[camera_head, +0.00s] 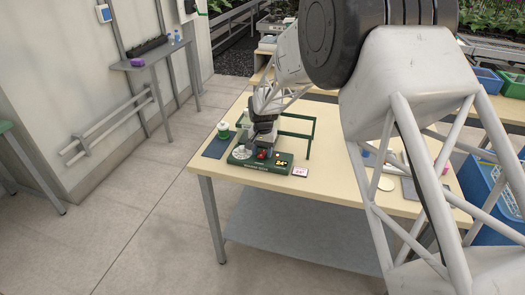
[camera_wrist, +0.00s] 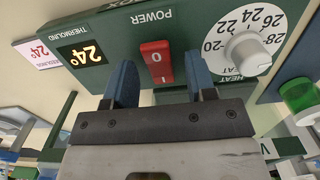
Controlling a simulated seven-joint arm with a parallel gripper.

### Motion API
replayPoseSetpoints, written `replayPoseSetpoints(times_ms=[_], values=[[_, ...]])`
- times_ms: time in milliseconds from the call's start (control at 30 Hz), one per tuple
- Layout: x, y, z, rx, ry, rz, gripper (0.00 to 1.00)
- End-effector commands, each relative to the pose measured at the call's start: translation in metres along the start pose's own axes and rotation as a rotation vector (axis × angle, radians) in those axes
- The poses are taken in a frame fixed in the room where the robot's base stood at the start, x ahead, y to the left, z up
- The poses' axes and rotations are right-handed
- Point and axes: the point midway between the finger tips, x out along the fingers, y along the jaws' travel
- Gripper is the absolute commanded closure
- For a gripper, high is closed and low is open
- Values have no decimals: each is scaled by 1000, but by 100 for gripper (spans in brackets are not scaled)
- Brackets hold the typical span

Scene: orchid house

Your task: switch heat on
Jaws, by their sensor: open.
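A green control box stands on the table, its front panel (camera_head: 252,164) facing out; it also shows upside down in the wrist view (camera_wrist: 215,18). Under the word POWER is a red rocker switch (camera_wrist: 156,62) marked 0 and 1; I cannot tell which side is pressed in. A white HEAT dial (camera_wrist: 247,52) with temperature numbers is beside it. A lit display (camera_wrist: 81,54) reads 24°. My gripper (camera_wrist: 160,72) is open and empty, its blue fingers on either side of the red switch in the picture. In the head view my gripper (camera_head: 263,138) is over the box; contact cannot be told.
A small card reading 24° (camera_head: 300,171) lies right of the box. A green frame (camera_head: 312,132) rises behind the box. The table's front left corner is clear.

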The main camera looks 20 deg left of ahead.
Motion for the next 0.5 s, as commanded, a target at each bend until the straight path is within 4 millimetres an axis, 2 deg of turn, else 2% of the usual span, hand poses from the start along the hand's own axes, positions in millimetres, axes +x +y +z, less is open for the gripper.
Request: replayPoseSetpoints(times_ms=[267, 500], values=[[-7, 0, 0, 0, 1, -1, 49], [-32, 0, 0, 0, 2, -1, 49]])
